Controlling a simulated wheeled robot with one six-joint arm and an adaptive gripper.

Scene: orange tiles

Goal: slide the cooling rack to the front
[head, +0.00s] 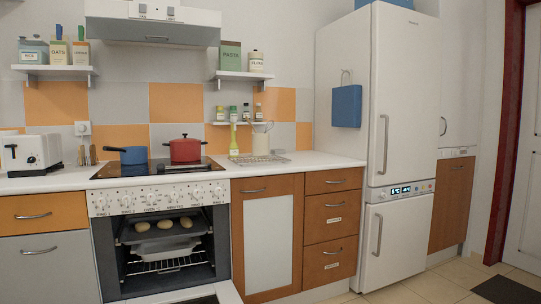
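A flat, pale wire rack (262,159), which looks like the cooling rack, lies on the white countertop (310,161) right of the stove. It sits toward the back, in front of the utensil pot and a yellow-green bottle or utensil. Its fine detail is too small to make out. Nothing is clearly seen lying on it. My gripper is not in view.
A red pot (185,150) and a blue pan (133,155) stand on the stove. The oven (165,245) below is open, with a tray of several rolls inside. A white utensil pot (261,144) stands behind the rack. The fridge (405,100) borders the counter's right end.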

